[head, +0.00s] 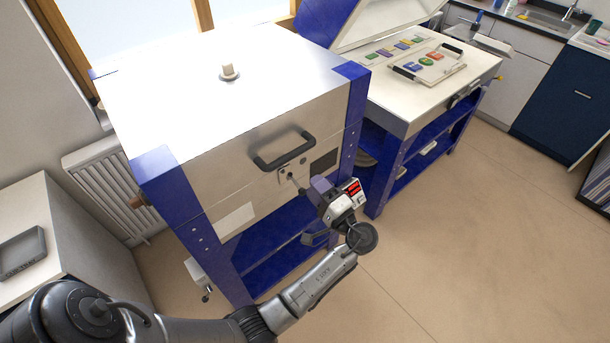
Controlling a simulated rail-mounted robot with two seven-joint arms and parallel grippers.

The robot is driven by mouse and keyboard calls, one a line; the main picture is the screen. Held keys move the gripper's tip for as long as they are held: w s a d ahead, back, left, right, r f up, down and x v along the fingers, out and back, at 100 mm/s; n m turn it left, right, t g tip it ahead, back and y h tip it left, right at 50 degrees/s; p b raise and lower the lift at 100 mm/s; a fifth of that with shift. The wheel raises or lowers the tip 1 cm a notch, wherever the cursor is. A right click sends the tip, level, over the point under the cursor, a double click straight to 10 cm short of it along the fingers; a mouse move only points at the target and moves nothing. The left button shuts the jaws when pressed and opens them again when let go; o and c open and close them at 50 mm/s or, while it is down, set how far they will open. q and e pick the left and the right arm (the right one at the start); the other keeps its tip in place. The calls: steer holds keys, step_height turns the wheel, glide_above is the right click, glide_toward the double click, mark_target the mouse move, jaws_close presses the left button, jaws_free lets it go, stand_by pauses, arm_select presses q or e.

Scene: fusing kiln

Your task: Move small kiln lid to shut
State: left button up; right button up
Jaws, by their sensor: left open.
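The small kiln, which I take to be the near box with blue corner posts, has a pale metal lid (185,85) with a round plug on top. The lid lies down over the body, and I see no clear gap under it. A black bar handle (283,151) sticks out from its front. My left gripper (314,212) is open and empty in front of the kiln, below and to the right of the handle and apart from it. The kiln's front partly lies behind it. My right gripper is not in view.
A second kiln (400,104) stands at the back right, its lid (375,20) raised. A tray with black handles (438,72) and coloured glass pieces lie on it. A white cabinet (90,270) is at the left. The floor (480,240) at the right is clear.

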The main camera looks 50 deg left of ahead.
arm_select(q)
steer(key=shift+d+f, duration=0.15)
steer(key=shift+d, duration=0.55)
steer(key=shift+d+f, duration=0.15)
steer(key=shift+d, duration=0.5)
